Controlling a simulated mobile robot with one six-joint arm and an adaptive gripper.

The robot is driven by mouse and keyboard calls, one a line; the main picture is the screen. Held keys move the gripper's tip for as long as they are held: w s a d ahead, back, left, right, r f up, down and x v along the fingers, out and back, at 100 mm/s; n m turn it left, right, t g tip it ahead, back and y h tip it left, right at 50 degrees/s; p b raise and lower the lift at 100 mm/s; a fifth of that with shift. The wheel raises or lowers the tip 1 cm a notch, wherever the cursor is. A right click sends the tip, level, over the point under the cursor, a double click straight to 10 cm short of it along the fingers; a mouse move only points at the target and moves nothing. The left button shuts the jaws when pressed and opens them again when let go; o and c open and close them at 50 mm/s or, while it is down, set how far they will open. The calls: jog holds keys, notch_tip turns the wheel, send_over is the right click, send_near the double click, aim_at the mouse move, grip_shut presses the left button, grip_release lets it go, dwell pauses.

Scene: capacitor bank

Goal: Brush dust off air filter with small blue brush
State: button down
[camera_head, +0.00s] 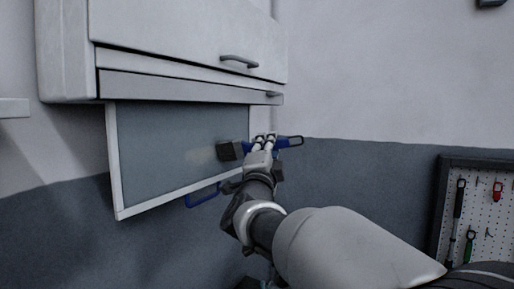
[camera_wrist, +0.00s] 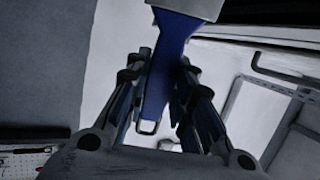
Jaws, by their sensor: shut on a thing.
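The air filter (camera_head: 160,135) is a grey panel in a white frame, hanging below the white cabinet in the head view. A pale dusty patch (camera_head: 203,155) shows on its right half. My gripper (camera_head: 264,141) is at the filter's right edge, shut on the small blue brush (camera_head: 288,142). The dark brush head (camera_head: 229,151) points left, in front of the filter's right side; whether it touches the surface cannot be told. In the wrist view, the blue brush handle (camera_wrist: 168,70) lies between the fingers of my gripper (camera_wrist: 164,82), with the brush head at the top edge.
The white cabinet (camera_head: 180,60) with handles sits just above the filter. A blue loop handle (camera_head: 203,196) shows below the filter's lower edge. A pegboard with tools (camera_head: 480,210) is at right. The wall to the right of the cabinet is clear.

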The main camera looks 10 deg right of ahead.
jog(key=shift+r, duration=0.1)
jog(key=shift+s+a+b, duration=0.35)
jog(key=shift+s+a, duration=0.55)
jog(key=shift+s, duration=0.2)
jog(key=shift+s, duration=0.1)
jog(key=shift+s+a+b, duration=0.5)
jog(key=shift+s+a, duration=0.3)
jog(key=shift+s, duration=0.3)
jog(key=shift+s+a, duration=0.85)
jog(key=shift+s, duration=0.25)
jog(key=shift+s+a, duration=0.1)
jog(key=shift+a, duration=0.05)
